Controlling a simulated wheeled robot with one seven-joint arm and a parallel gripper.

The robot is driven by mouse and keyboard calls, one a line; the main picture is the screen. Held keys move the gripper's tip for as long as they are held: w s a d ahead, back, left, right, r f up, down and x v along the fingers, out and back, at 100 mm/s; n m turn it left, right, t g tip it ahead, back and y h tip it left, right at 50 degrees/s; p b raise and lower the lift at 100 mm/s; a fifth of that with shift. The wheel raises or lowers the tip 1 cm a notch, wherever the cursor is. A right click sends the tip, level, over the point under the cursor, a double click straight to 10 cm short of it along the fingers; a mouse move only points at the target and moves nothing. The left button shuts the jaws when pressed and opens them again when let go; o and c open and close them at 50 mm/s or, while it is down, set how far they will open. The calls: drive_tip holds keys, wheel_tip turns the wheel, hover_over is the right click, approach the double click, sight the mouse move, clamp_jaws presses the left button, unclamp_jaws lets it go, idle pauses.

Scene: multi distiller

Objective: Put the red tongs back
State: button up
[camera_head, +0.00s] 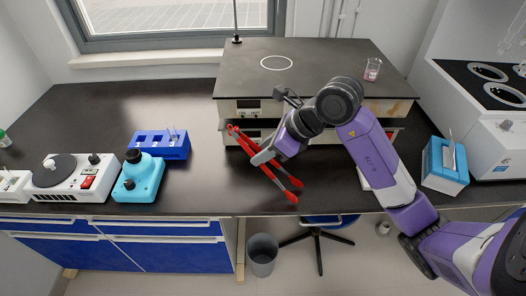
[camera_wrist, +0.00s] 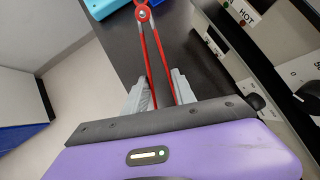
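The red tongs (camera_head: 277,178) are held by my gripper (camera_head: 262,157) in front of the raised black-topped unit. They slant, with one end up and left near the unit's front and two red ends down and right near the bench's front edge. In the wrist view, the tongs (camera_wrist: 142,13) show a round joint at the far end. Their two thin arms run between the fingers of my gripper (camera_wrist: 160,92), which sit against them on either side. The near ends are hidden by the gripper body. I cannot tell whether the tongs touch the bench.
The black-topped unit (camera_head: 320,65) carries a small beaker (camera_head: 372,69) and a stand rod (camera_head: 236,25). A blue rack (camera_head: 160,145), a cyan device (camera_head: 139,178) and a white stirrer (camera_head: 75,178) stand left. A blue tissue box (camera_head: 445,165) is right.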

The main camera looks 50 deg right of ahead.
drive_tip(key=shift+f+b, duration=0.35)
drive_tip(key=shift+b, duration=0.1)
drive_tip(key=o, duration=0.6)
drive_tip(key=shift+r, duration=0.1)
